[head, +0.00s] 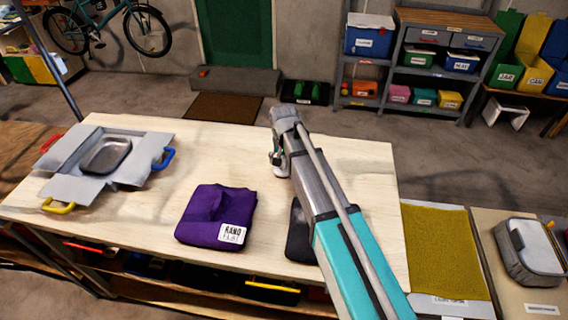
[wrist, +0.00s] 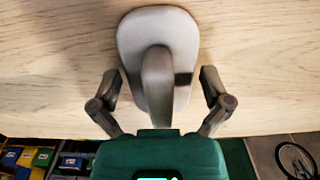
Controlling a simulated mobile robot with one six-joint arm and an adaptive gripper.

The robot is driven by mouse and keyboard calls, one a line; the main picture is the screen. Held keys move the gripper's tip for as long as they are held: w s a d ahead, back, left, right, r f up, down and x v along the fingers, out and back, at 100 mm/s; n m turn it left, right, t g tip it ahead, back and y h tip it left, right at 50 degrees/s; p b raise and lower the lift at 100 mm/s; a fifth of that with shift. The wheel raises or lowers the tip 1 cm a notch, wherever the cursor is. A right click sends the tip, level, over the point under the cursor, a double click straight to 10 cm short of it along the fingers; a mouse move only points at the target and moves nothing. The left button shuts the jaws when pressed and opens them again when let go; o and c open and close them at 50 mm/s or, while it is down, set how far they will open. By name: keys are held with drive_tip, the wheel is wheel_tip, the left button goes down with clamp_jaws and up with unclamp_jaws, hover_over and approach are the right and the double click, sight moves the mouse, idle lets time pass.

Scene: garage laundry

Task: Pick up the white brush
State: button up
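The white brush (wrist: 158,25) lies on the pale wooden table, seen from above in the wrist view. It has a rounded pale base and a raised grey handle (wrist: 158,75) that runs toward my gripper. My gripper (wrist: 160,84) is open, with one finger on each side of the handle and a visible gap on both sides. Whether the fingertips reach down to the handle's height is hard to tell. In the head view my gripper (head: 277,158) is over the right part of the table, and only a small pale part of the brush (head: 280,174) shows beneath it.
The table (head: 130,215) also bears a folded purple cloth (head: 212,208), a grey open carton with coloured handles (head: 72,165) holding a metal tray (head: 106,155), and a dark object (head: 298,235) partly behind my arm. A yellow mat (head: 440,250) and a grey case (head: 530,250) lie to the right.

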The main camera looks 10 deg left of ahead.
sight(284, 156)
drive_tip(key=c, duration=0.8)
drive_tip(key=shift+r, duration=0.1)
wheel_tip(284, 156, up, 3)
drive_tip(key=p, duration=0.3)
drive_tip(key=shift+r, duration=0.1)
drive_tip(key=s+r+p, duration=0.1)
drive_tip(key=r+p, duration=0.1)
drive_tip(key=s+d+r+p, duration=0.1)
drive_tip(key=s+p, duration=0.1)
drive_tip(key=s+d+r+p, duration=0.1)
drive_tip(key=r+p, duration=0.1)
drive_tip(key=shift+s+d+r, duration=0.1)
drive_tip(key=shift+s+r, duration=0.05)
drive_tip(key=shift+r, duration=0.2)
drive_tip(key=s+d+r+p, duration=0.1)
drive_tip(key=s, duration=0.1)
drive_tip(key=s+d+r+p, duration=0.1)
drive_tip(key=s, duration=0.2)
drive_tip(key=s+d+r+p, duration=0.2)
drive_tip(key=s, duration=0.1)
drive_tip(key=shift+s, duration=0.15)
